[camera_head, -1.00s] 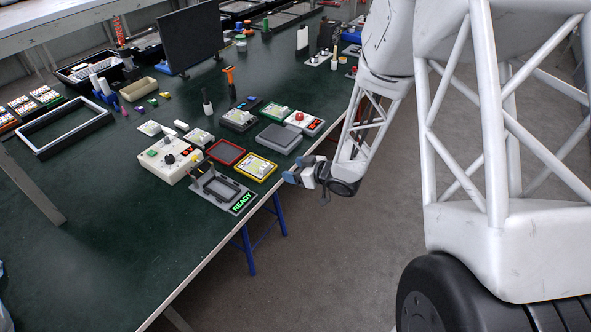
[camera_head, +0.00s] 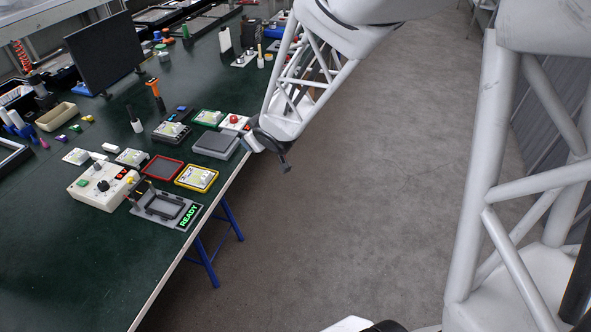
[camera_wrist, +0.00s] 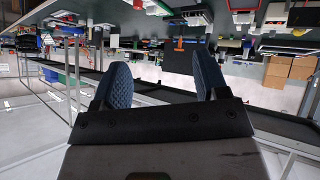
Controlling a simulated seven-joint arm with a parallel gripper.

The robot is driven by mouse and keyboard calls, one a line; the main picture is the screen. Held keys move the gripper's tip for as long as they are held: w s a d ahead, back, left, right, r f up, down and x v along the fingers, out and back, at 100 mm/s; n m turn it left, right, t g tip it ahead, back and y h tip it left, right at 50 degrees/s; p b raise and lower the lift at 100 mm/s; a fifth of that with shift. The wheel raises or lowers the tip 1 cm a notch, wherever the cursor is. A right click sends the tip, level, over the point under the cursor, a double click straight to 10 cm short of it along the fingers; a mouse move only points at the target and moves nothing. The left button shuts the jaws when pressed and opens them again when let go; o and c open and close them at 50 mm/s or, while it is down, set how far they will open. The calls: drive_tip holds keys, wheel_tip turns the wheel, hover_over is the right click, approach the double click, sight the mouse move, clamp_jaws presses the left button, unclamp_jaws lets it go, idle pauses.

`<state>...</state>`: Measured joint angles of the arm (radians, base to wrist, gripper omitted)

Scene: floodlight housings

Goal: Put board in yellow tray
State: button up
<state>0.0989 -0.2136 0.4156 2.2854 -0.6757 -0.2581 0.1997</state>
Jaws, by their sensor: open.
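The yellow tray (camera_head: 196,178) lies near the table's front edge in the head view. It has a pale board-like piece with a small raised part inside it. Similar pale boards lie at the left (camera_head: 76,156), beside the red tray (camera_head: 131,157), and in a green tray (camera_head: 207,117). I cannot tell which board the task means. My gripper (camera_head: 247,143) is at the table edge, right of the yellow tray and close to a grey lidded box (camera_head: 215,144). In the wrist view its blue padded fingers (camera_wrist: 163,82) are apart, with nothing between them.
An empty-looking red tray (camera_head: 163,167) is left of the yellow one. A grey fixture with a green READY display (camera_head: 189,215) is in front. A white control box (camera_head: 100,186) and a black panel (camera_head: 103,52) also stand on the table. The table's front left is clear.

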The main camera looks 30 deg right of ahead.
drive_tip(key=s+a+r+m+g, duration=0.1)
drive_tip(key=s+r, duration=0.3)
drive_tip(key=s, duration=0.6)
drive_tip(key=s+r+m+g, duration=0.2)
drive_tip(key=s+r+g, duration=0.2)
drive_tip(key=s, duration=0.6)
drive_tip(key=s+a+r+m+g+h, duration=0.1)
drive_tip(key=s+r+m+g, duration=0.1)
drive_tip(key=s+r, duration=0.4)
drive_tip(key=s, duration=0.4)
drive_tip(key=shift+a+r, duration=0.2)
drive_tip(key=shift+a, duration=0.15)
